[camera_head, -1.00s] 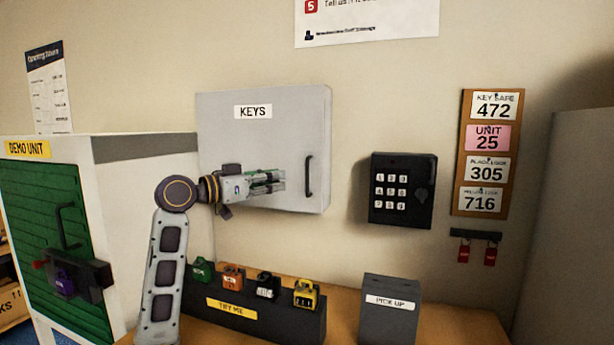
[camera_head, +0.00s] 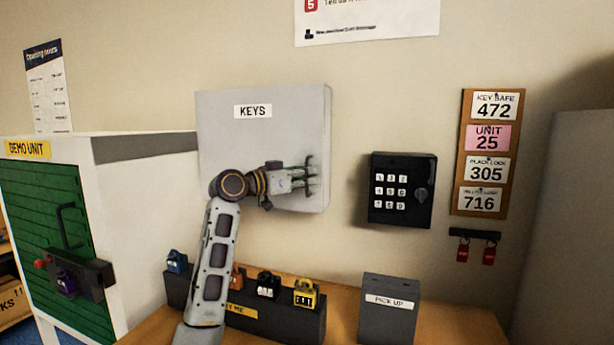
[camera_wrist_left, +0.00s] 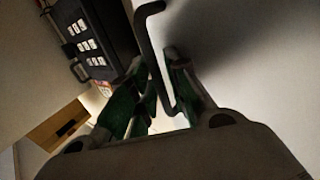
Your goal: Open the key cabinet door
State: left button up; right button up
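The key cabinet (camera_head: 225,130) is a pale grey box on the wall with a KEYS label, and its door looks shut. Its dark bar handle (camera_head: 308,162) is near the door's right edge, partly hidden by my left gripper (camera_head: 312,180). In the left wrist view the handle (camera_wrist_left: 150,45) runs between the green-padded fingers of my left gripper (camera_wrist_left: 160,85). These fingers look apart, with small light gaps beside the bar; firm contact cannot be made out. My right gripper is not in view.
A black keypad safe (camera_head: 402,190) is on the wall right of the cabinet. Below are a black stand (camera_head: 290,322) with several padlocks and a grey PICK UP box (camera_head: 388,318). A white demo unit (camera_head: 140,220) with a green door stands at the left.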

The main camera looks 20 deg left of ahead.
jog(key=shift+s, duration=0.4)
pick_arm(q)
grip_shut()
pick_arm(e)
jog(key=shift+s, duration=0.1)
